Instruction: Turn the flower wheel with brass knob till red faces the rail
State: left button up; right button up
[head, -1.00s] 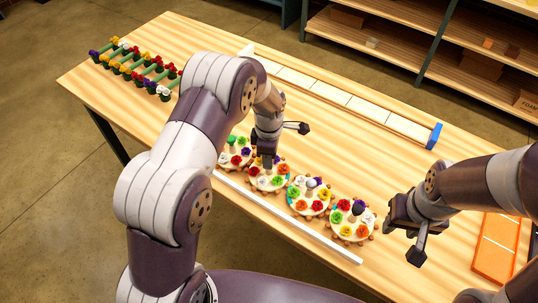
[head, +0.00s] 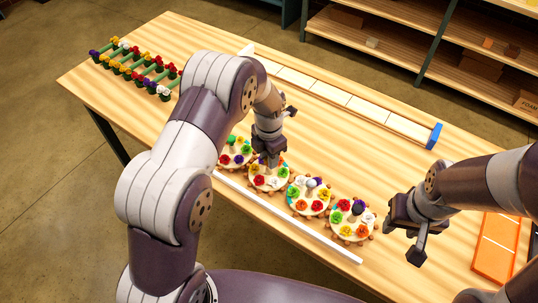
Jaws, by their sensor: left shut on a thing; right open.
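Several round flower wheels with peg teeth stand in a row on the table. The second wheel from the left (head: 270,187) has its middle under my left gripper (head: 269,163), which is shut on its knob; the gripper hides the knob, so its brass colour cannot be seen. Red flowers (head: 260,177) show on this wheel's near side, facing the white rail (head: 290,219) in front of the row. The exact facing is hard to judge. My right gripper (head: 406,235) is open and empty, right of the row.
The leftmost wheel (head: 235,165) has a green knob; the third (head: 309,209) a pale knob; the rightmost (head: 352,236) a dark knob. Behind are a pale segmented strip (head: 345,98) with a blue end and a flower rack (head: 135,68). An orange tray (head: 494,243) lies right.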

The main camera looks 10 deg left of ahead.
pick_arm(q)
jog(key=shift+w+r+n, duration=0.2)
jog(key=shift+r+n, duration=0.05)
jog(key=shift+n, duration=0.15)
jog(key=o, duration=0.9)
jog(key=shift+o, duration=0.8)
jog(key=shift+s+f, duration=0.15)
jog(key=shift+r, duration=0.45)
notch_tip(320, 180, up, 12)
jog(key=b, duration=0.1)
